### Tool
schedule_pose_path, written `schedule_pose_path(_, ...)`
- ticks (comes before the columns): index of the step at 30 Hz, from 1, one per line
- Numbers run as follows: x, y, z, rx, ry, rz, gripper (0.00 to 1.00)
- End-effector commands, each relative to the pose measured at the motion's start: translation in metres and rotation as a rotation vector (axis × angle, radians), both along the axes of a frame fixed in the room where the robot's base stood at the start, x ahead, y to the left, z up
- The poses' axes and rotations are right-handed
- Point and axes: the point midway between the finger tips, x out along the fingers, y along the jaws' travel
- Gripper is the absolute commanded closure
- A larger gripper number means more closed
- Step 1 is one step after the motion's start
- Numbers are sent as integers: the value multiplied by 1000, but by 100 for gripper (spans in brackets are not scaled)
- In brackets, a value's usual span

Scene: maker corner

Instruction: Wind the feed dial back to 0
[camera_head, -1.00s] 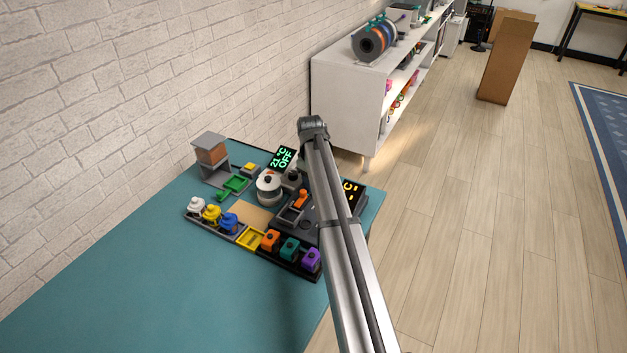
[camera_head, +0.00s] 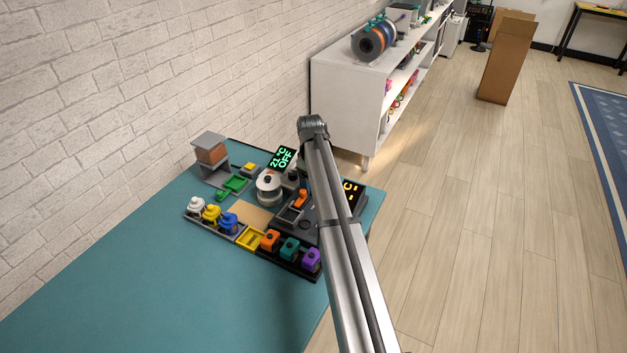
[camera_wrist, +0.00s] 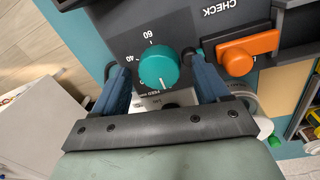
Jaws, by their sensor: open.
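The feed dial (camera_wrist: 159,69) is a teal round knob on a dark panel in the wrist view. A pale pointer mark shows near its lower edge, and the numbers 40 and 60 are printed beside it. My gripper (camera_wrist: 161,78) is open, with one blue finger on each side of the dial. I cannot tell whether either finger touches it. In the head view my arm hides the dial and the gripper.
An orange lever (camera_wrist: 240,60) sits right of the dial, close to the right finger. In the head view, the teal table (camera_head: 130,270) holds colored knobs, a display reading "21 °C OFF" (camera_head: 283,158) and a white round pot (camera_head: 268,188). The table's front left is clear.

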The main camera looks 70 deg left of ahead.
Motion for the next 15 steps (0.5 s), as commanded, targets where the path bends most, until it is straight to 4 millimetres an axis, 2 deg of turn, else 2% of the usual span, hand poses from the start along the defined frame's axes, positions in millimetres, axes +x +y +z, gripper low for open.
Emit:
schedule_pose_path(5, -1, -1, 18, 1, 1, 0, 25)
schedule_pose_path(15, -5, -3, 84, 1, 0, 0, 25)
